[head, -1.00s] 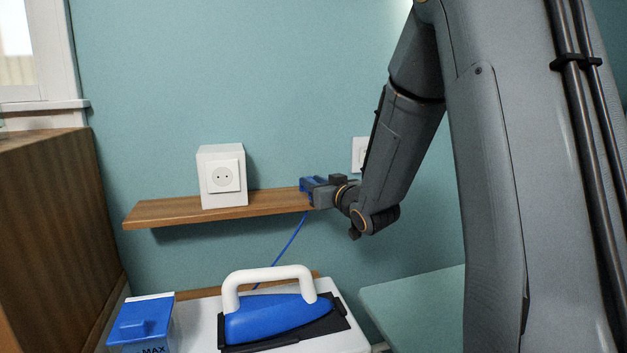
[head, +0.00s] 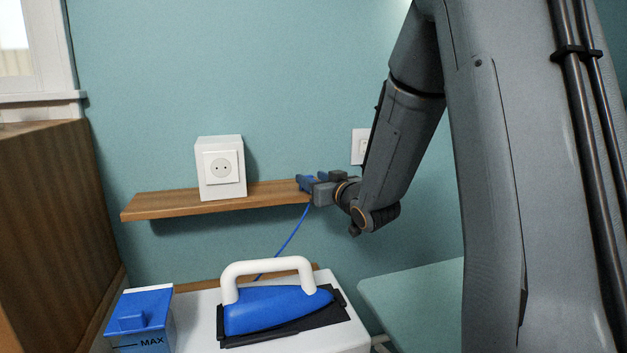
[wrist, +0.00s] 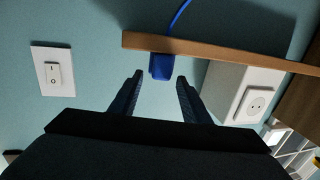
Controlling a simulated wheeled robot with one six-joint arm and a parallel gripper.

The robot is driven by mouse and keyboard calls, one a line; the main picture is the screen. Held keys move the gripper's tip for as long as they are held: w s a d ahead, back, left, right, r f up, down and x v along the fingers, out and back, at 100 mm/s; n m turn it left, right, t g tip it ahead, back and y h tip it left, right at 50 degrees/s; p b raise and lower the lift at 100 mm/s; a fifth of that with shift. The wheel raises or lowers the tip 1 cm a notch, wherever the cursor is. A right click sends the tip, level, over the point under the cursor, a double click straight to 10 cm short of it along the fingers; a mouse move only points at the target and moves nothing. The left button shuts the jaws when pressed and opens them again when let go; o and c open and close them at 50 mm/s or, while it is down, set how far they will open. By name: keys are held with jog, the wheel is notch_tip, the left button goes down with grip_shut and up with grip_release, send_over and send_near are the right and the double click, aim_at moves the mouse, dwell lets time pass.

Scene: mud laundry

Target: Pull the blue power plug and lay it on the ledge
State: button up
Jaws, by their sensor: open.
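The blue power plug (wrist: 161,67) shows in the wrist view, where the picture is upside down. It appears to rest on the wooden ledge (wrist: 220,51), near its end, with its blue cable (wrist: 180,14) running past the ledge. My gripper (wrist: 160,77) is open, with one finger on each side of the plug and a visible gap to each. In the head view my gripper (head: 311,186) is at the right end of the ledge (head: 165,206). There the cable (head: 290,237) hangs down towards the iron, and the plug is hard to tell from the fingers.
A white socket box (head: 220,146) stands on the ledge, left of my gripper. A white switch (head: 361,146) is on the wall behind my arm. Below are a blue and white iron (head: 270,310) and a blue-lidded container (head: 143,312). The left part of the ledge is clear.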

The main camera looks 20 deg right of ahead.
jog(key=b+v, duration=0.1)
jog(key=v, duration=0.6)
jog(key=shift+s+b, duration=0.3)
jog(key=shift+b, duration=0.05)
